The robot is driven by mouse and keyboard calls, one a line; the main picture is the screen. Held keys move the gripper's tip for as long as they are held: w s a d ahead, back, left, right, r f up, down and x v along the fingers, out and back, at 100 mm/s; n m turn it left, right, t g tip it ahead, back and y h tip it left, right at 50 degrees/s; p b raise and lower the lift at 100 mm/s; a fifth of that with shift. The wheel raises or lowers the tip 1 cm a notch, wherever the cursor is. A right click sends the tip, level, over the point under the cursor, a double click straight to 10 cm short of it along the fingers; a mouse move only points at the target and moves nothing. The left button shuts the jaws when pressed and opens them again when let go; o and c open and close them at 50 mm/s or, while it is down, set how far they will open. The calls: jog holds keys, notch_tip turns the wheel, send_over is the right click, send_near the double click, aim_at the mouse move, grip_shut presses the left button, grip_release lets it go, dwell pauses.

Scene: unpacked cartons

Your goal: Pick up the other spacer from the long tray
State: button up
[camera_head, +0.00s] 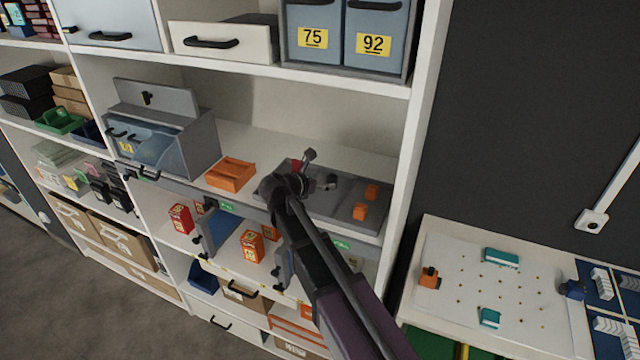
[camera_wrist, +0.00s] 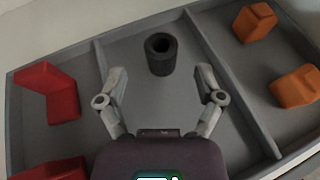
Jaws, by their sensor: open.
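The long grey tray (camera_head: 337,207) lies on a shelf and has three compartments in the wrist view (camera_wrist: 130,52). One spacer, a dark upright hollow cylinder (camera_wrist: 161,58), stands in its middle compartment. My gripper (camera_wrist: 161,76) is open and empty, with one finger on each side of the picture just short of the spacer. The fingers appear apart from it. No second spacer shows in the tray. In the head view my gripper (camera_head: 308,170) is over the tray, and my arm hides part of it.
Red angled parts (camera_wrist: 52,92) lie in the left compartment and two orange blocks (camera_wrist: 256,22) in the right one. An orange open bin (camera_head: 231,175) stands left of the tray. A shelf upright (camera_head: 412,150) rises to the right, and another shelf (camera_head: 300,78) runs above.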

aim_at(328, 181)
jog(key=shift+w+d+f, duration=0.1)
jog(key=shift+w, duration=0.05)
jog(key=b+x, duration=0.2)
jog(key=x, duration=0.2)
jog(key=shift+f, duration=0.3)
jog(key=shift+w+d, duration=0.2)
jog(key=shift+w, duration=0.1)
dwell(0.3)
jog(key=c, duration=1)
